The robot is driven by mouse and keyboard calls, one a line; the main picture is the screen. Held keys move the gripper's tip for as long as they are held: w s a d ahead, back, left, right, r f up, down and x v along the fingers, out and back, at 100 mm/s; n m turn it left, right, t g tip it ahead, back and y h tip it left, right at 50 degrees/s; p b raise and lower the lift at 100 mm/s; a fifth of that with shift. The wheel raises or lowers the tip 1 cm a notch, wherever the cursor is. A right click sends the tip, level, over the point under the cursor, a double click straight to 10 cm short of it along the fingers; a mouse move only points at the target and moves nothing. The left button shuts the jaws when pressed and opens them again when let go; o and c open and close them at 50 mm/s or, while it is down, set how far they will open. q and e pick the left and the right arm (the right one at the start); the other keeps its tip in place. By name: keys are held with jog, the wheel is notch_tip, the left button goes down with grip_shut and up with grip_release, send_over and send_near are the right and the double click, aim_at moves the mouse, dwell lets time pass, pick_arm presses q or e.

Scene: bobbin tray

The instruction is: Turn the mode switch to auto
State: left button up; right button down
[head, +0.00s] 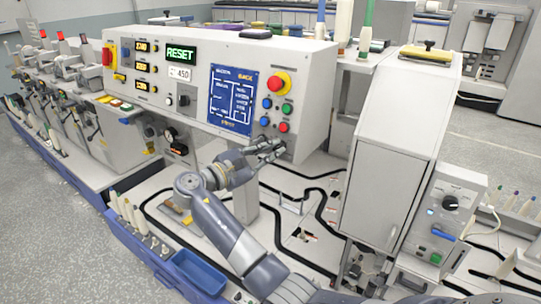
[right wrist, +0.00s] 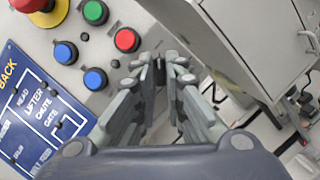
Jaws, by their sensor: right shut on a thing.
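The grey control panel (head: 215,85) carries a blue display, a red emergency button (head: 278,83) and several coloured push buttons. My right gripper (head: 270,149) is at the panel's lower right, just below the red button (head: 283,127). In the right wrist view its fingertips (right wrist: 160,68) are close together against the panel face, shut on a small dark thing that looks like the mode switch. The fingers hide most of it, so its pointing direction cannot be read. My left gripper is not in view.
A grey cabinet (head: 392,150) stands to the right of the gripper. A control box with a black knob (head: 450,202) is farther right. A display on the panel reads RESET (head: 181,54).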

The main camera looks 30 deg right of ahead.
jog(key=shift+m, duration=0.3)
jog(key=c, duration=1.7)
grip_release()
jog(key=shift+o, duration=0.2)
jog(key=s+a, duration=0.1)
jog(key=a, duration=1.1)
jog(key=shift+s, duration=0.4)
